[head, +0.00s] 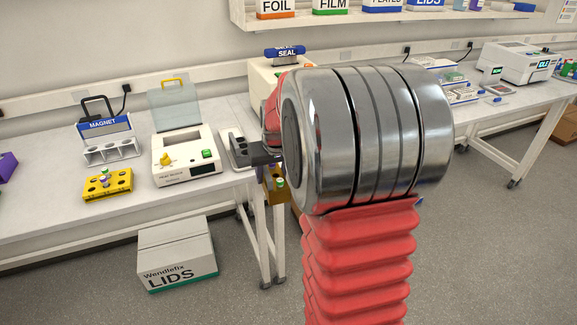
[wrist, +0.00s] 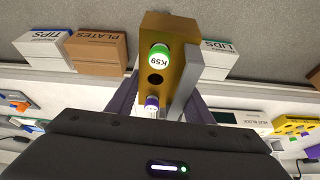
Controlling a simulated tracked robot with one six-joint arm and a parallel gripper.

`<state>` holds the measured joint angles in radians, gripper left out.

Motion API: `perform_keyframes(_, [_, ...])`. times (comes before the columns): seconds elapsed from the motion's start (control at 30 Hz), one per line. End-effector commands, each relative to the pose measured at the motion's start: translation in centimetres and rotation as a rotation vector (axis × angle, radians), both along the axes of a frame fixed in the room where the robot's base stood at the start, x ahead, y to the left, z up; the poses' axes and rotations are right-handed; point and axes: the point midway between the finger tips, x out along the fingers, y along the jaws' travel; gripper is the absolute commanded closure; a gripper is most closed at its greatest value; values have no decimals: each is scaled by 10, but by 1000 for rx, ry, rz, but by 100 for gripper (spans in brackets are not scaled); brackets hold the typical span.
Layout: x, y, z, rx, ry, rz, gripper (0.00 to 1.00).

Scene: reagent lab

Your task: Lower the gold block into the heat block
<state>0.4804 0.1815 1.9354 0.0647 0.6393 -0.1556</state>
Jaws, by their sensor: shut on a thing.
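The gold block (wrist: 176,72) is held in my gripper (wrist: 163,92) in the wrist view. It has a green-capped tube marked K59 (wrist: 160,56), a purple-capped tube (wrist: 152,103) and an empty hole between them. In the head view the gold block (head: 275,191) hangs beyond the bench's right edge, largely hidden by my arm, below my dark gripper (head: 263,159). The white heat block (head: 187,165) stands on the bench left of my gripper, its clear lid (head: 173,101) raised. A small yellow object sits on its left part. Its label also shows in the wrist view (wrist: 250,119).
A grey tray (head: 236,146) stands between the heat block and my gripper. A yellow rack (head: 107,185) with tubes and a magnet stand (head: 106,150) are further left. A LIDS carton (head: 177,254) is on the floor below. A SEAL machine (head: 264,78) stands behind my arm.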

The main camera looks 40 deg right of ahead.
Motion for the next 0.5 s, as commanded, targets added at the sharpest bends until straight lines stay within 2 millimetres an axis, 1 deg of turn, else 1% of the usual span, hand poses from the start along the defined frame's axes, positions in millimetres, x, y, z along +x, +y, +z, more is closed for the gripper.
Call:
perform_keyframes(0.03, [6, 15, -6, 0, 0, 17, 96])
perform_keyframes(0.2, [22, 59, -23, 1, -2, 65, 96])
perform_keyframes(0.37, [33, 103, -39, 1, -3, 124, 96])
perform_keyframes(0.5, [39, 142, -51, 2, -5, 181, 96])
